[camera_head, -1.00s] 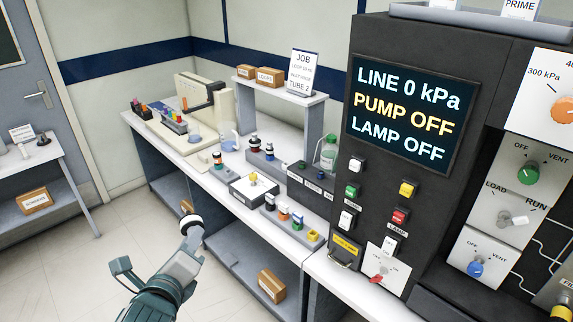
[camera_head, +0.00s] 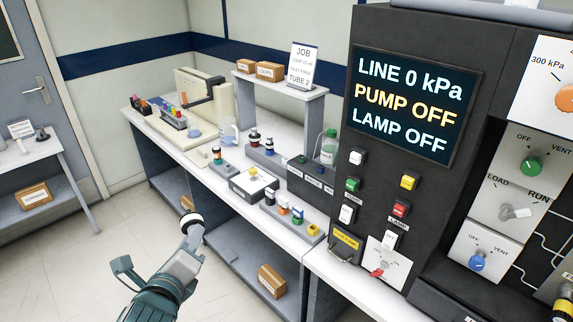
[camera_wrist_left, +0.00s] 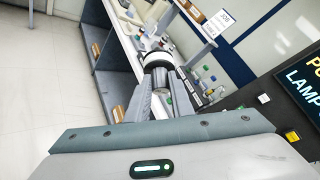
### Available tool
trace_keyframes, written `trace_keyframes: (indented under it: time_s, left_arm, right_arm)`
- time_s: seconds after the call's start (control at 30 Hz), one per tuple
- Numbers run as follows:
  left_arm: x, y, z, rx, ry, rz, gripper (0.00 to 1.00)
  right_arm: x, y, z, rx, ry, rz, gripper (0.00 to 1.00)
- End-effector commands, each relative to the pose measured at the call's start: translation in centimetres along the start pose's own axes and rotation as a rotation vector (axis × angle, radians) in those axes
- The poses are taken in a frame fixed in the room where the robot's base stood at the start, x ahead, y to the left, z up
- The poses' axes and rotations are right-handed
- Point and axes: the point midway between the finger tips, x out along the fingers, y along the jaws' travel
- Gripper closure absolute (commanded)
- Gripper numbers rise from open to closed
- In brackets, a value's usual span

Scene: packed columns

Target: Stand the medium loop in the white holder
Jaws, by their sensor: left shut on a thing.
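My left gripper (camera_head: 190,240) is in the lower left of the head view, over the floor in front of the bench. It is shut on a round white-and-black piece (camera_head: 192,221), which also shows between the fingers in the left wrist view (camera_wrist_left: 157,62). I cannot tell whether this piece is the medium loop; its far part is hidden. A white-topped block (camera_head: 243,187) with a yellow knob stands on the bench, apart from the gripper. It may be the white holder, but I cannot tell for sure. My right gripper is not in view.
A tall dark panel (camera_head: 400,150) stands at the right and reads pump off. A side table (camera_head: 40,160) is at the left. The floor between is clear.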

Motion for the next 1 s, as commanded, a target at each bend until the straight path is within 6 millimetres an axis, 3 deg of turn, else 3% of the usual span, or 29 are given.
trace_keyframes:
  time_s: [0.03,0.3,0.5,1.0]
  left_arm:
    - [0.4,1.3,-1.2,0.002,0.001,0.002,1.00]
    - [1.9,6.2,-5.8,0.003,0.000,0.003,1.00]
    - [2.7,9.1,-8.6,0.002,0.001,0.002,1.00]
    - [2.9,10.1,-9.5,0.001,0.001,-0.001,1.00]
  right_arm:
    - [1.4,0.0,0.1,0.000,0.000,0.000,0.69]
    - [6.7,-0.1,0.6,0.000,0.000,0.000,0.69]
    - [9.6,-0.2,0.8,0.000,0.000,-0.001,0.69]
    - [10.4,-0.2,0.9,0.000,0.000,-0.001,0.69]
